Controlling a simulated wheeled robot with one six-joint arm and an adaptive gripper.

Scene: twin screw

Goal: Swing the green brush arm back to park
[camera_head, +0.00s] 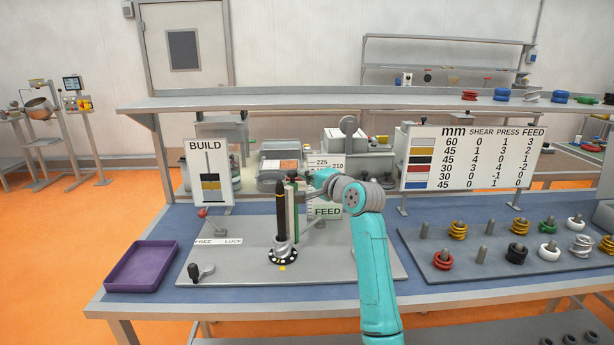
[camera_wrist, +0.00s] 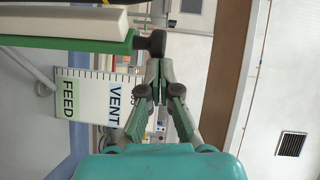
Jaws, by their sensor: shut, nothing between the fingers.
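The green brush arm (camera_head: 296,205) stands upright beside the dark spindle (camera_head: 281,215) on the grey build plate. In the wrist view the green brush arm (camera_wrist: 75,44) runs across the upper left, with a pale strip along it and a dark knob (camera_wrist: 151,42) at its end. My gripper (camera_head: 314,178) is at the upper right of the brush arm in the head view. In the wrist view my gripper (camera_wrist: 158,72) is shut and empty, its tips close to the knob. I cannot tell whether they touch it.
A FEED scale board (camera_head: 327,211) stands just behind the brush arm. A red-knobbed lever (camera_head: 202,214) and a small dark-knobbed crank (camera_head: 197,270) are on the plate's left. A purple tray (camera_head: 143,267) lies further left. A peg board (camera_head: 455,268) with coloured rings is on the right.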

